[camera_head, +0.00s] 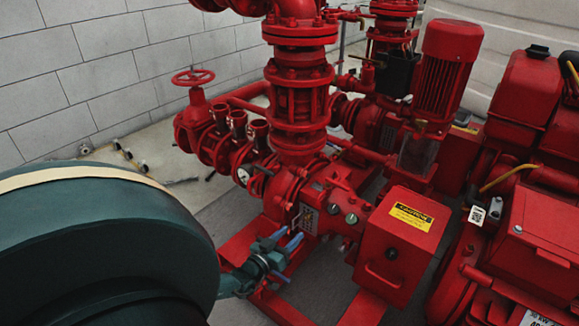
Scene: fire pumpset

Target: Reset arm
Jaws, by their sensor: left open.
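My left gripper (290,257) is open and shows low in the middle of the head view. Its blue fingers are spread apart and I see nothing between them. It appears in front of the red pump housing and base frame, left of a red box-shaped guard (385,262) with a yellow caution label. I cannot tell whether it touches the pump. A large dark teal rounded part of my arm fills the lower left and hides what is behind it. My right gripper is not in view.
A red vertical pipe stack (298,95) rises behind my gripper. A red handwheel valve (195,90) and a pressure gauge (243,174) stand left of it. A red motor (447,70) and a red engine (535,220) crowd the right. Some grey floor (328,285) shows near the front.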

